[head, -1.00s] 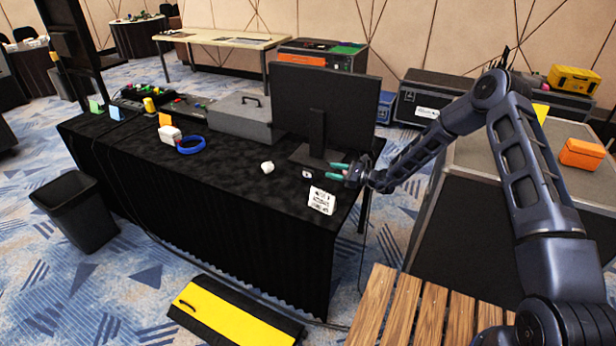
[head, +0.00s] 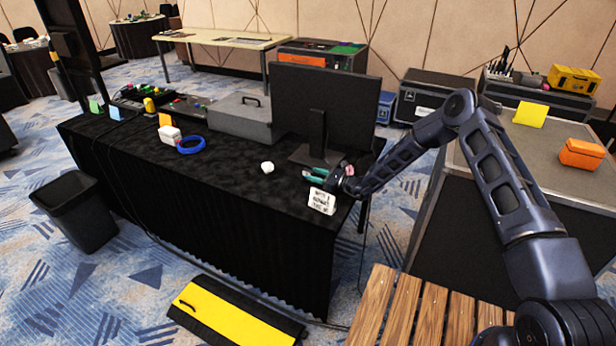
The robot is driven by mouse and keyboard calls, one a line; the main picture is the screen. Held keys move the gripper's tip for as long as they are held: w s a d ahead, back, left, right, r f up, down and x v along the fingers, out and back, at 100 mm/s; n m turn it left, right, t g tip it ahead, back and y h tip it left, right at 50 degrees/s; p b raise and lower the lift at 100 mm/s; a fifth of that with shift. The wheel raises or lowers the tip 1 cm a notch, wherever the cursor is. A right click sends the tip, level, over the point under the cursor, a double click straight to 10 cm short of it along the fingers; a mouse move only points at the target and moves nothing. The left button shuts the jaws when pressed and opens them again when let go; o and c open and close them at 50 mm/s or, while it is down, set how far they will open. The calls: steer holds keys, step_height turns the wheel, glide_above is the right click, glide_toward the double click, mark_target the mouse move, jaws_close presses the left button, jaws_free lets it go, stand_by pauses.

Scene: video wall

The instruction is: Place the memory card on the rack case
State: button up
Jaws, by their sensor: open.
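My gripper (head: 313,174), with teal fingers, is open and low over the right end of the black-covered table (head: 235,182), in front of the monitor's foot. No memory card can be made out clearly; a small dark item with a white mark that lay at this spot is now hidden by the gripper or between its fingers. I cannot tell whether the fingers touch it. A large grey-topped case with metal edges, which looks like the rack case (head: 477,170), stands at the right behind my arm.
A monitor (head: 345,105) stands just behind the gripper, and a white text card (head: 321,201) just in front. A white lump (head: 267,167) and blue tape roll (head: 190,145) lie left. The case top holds a yellow note (head: 530,114) and orange box (head: 581,154), with bare space between.

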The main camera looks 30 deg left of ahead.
mark_target(303, 170)
steer(key=shift+w+a+r, duration=0.1)
steer(key=shift+a, duration=2.25)
jaws_close()
